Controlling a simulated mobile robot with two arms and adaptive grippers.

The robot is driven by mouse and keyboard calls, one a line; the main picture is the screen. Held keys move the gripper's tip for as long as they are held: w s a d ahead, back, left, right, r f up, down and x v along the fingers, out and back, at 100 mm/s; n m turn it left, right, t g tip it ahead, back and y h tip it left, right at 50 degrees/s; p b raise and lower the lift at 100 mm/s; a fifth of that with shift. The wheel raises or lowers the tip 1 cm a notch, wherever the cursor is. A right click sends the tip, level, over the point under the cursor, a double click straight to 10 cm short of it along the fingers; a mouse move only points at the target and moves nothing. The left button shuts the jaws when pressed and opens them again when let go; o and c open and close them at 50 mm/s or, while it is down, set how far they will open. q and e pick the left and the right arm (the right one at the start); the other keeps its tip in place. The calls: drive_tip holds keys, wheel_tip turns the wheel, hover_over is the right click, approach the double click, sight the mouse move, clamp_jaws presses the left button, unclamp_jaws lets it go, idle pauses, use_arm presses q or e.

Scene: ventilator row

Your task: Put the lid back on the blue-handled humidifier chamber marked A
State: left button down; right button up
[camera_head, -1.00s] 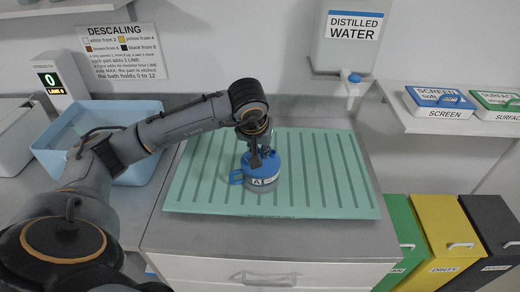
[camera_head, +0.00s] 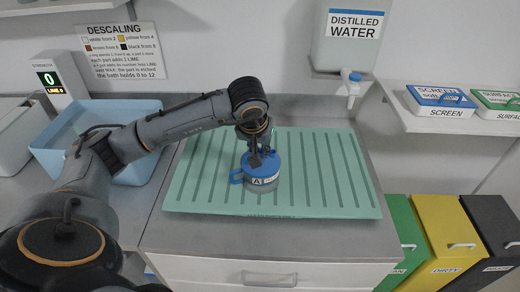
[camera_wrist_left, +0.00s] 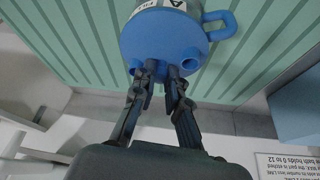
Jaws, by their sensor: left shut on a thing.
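The humidifier chamber (camera_head: 263,187) stands upright on the green ribbed mat, with a white label marked A. Its blue handle (camera_head: 236,177) points left in the head view and shows at the upper right of the left wrist view (camera_wrist_left: 222,22). The blue lid (camera_head: 274,162) sits on top of the chamber; the left wrist view shows its round face (camera_wrist_left: 160,38) with two ports. My left gripper (camera_head: 261,157) reaches down from above and is shut on the lid, its fingertips near the ports. The grip point is partly hidden by the fingers. My right gripper is not in view.
The green mat (camera_head: 335,190) is otherwise bare. A pale blue bath (camera_head: 140,172) stands left, beneath my arm. A distilled water tank (camera_head: 345,45) with a tap (camera_head: 352,82) hangs behind. A shelf with trays (camera_head: 440,98) is at right, above coloured bins (camera_head: 445,225).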

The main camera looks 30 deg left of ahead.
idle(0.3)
use_arm(q)
drive_tip(key=c, duration=1.3)
unclamp_jaws()
drive_tip(key=shift+o, duration=0.4)
drive_tip(key=o, duration=0.4)
drive_tip(key=shift+o, duration=0.2)
drive_tip(key=shift+r, duration=0.15)
drive_tip(key=shift+r+p, duration=2.05)
drive_tip(key=shift+r, duration=1.3)
